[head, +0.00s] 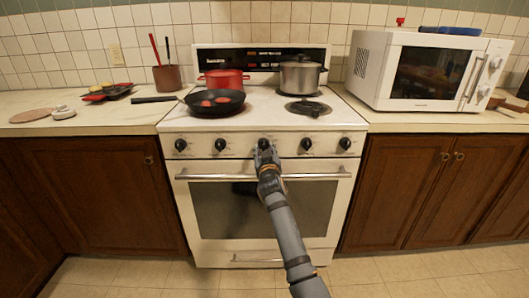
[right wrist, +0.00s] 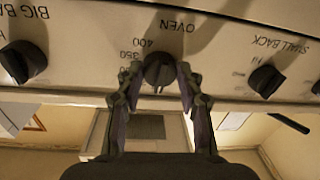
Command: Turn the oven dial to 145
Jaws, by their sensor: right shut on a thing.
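The oven dial (head: 264,143) is the black middle knob on the white stove's front panel. In the right wrist view the same dial (right wrist: 158,70) sits under the upside-down word OVEN, with 350 and 400 printed beside it. Its exact setting is too small to read. My right gripper (head: 265,150) reaches up to the panel. In the right wrist view its two fingers (right wrist: 160,78) are closed on the dial from both sides. The head view hides part of the dial behind the gripper. My left gripper is not in view.
Neighbouring knobs (head: 220,144) (head: 306,144) flank the dial. The oven handle (head: 320,176) runs just below, under my right arm. A black pan (head: 225,108), red pot (head: 222,78) and steel pot (head: 300,75) stand on the stove. A white microwave (head: 378,72) is at right.

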